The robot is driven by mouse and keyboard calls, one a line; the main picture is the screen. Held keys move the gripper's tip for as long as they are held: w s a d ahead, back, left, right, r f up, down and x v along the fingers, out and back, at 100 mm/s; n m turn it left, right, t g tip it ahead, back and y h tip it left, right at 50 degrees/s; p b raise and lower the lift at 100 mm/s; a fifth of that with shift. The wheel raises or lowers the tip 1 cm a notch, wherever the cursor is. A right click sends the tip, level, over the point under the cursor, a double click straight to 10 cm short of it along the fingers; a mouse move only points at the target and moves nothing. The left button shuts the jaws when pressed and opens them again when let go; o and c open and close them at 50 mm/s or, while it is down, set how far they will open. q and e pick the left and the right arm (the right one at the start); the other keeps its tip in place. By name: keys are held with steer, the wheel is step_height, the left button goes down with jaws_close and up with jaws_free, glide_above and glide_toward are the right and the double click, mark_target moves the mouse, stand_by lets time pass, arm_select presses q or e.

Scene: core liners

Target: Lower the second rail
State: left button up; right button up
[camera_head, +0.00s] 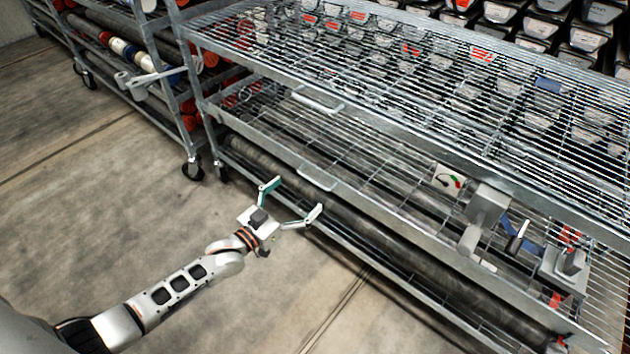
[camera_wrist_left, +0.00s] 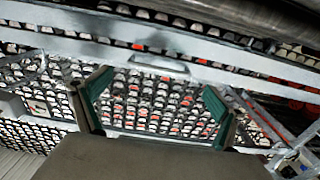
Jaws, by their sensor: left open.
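The metal rack has an upper front rail (camera_head: 285,80) with a looped handle (camera_head: 318,100). Below it is a second front rail (camera_head: 262,140) with its own looped handle (camera_head: 317,178). My left gripper (camera_head: 294,197) is open and empty, just in front of and below the lower handle, apart from it as far as I can tell. In the left wrist view, my gripper (camera_wrist_left: 157,90) has its green-padded fingers spread wide. A handle on a pale rail (camera_wrist_left: 158,66) shows beyond and between the fingers. My right gripper is in neither view.
A long dark roll (camera_head: 350,230) lies low in the rack. A grey clamp-like device (camera_head: 486,205) sits at the rack's right. Another wheeled rack (camera_head: 165,60) with coloured rolls stands at left. The concrete floor (camera_head: 100,220) is clear.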

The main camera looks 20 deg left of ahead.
mark_target(313, 181)
arm_select(q)
steer(key=b+x, duration=0.1)
steer(key=x, duration=0.5)
steer(key=shift+w+d+f, duration=0.1)
steer(key=shift+w+f, duration=0.05)
steer(key=shift+w, duration=0.3)
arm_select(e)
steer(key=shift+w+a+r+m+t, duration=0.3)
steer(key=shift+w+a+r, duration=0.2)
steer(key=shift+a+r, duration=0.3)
